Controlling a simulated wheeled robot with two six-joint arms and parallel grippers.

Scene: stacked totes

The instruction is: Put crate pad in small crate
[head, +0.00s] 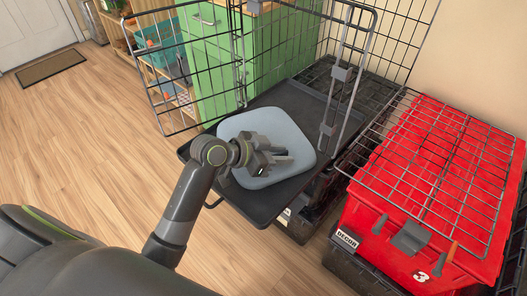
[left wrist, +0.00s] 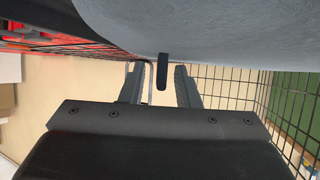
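The crate pad (head: 292,128), light blue-grey with rounded corners, lies on a black tray (head: 277,206) among black wire panels. The wire crate (head: 208,65) has panels behind and beside the pad; I cannot tell whether this is the small crate. My left gripper (head: 283,158) is over the pad in the head view and hides part of it. In the left wrist view, the pad (left wrist: 220,25) fills the top, and the left gripper's fingers (left wrist: 160,88) are apart. A dark tab (left wrist: 163,72) shows between them, with gaps on both sides. My right gripper is not in view.
A red tote (head: 365,215) with a wire panel (head: 440,165) over it stands at the right. A green cabinet (head: 213,75) and a shelf with a teal bin (head: 160,45) stand behind. The wooden floor (head: 80,140) at left is clear, apart from a doormat (head: 50,66).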

